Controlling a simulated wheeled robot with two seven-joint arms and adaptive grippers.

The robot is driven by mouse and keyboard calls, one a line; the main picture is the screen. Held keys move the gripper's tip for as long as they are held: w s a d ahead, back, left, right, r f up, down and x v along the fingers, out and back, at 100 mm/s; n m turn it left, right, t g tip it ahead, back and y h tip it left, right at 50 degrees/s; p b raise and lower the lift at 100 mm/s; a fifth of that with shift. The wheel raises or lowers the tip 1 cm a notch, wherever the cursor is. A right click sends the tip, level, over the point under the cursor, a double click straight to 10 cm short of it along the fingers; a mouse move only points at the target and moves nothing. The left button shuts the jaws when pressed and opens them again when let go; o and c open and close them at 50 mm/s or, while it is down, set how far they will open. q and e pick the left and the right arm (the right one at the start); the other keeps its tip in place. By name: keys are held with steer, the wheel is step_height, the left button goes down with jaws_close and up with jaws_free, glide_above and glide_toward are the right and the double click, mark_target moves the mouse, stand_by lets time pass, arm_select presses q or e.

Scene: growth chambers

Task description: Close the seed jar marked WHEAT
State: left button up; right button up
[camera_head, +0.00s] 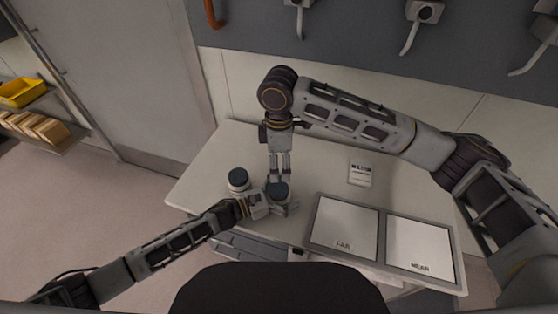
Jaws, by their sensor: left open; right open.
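A jar with a dark round top (278,188) stands near the left part of the table. My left gripper (280,206) is open at its near side, with its fingers beside the jar body; I cannot tell if they touch it. My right gripper (280,172) points straight down, open, with its fingertips just above or at the dark top. A second pale jar with a dark lid (238,179) stands to the left, apart from both grippers. No jar label is readable, so I cannot tell which is marked WHEAT. My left gripper hides much of the first jar.
The pale table (325,165) is clear behind the jars. A small printed packet (361,172) lies to the right. A grey-framed tray (383,213) with two white panels, one reading FAR, lies at the front right. Drawers (245,246) sit below the table's front edge.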

arm_select(q)
steer(key=shift+r, duration=4.85)
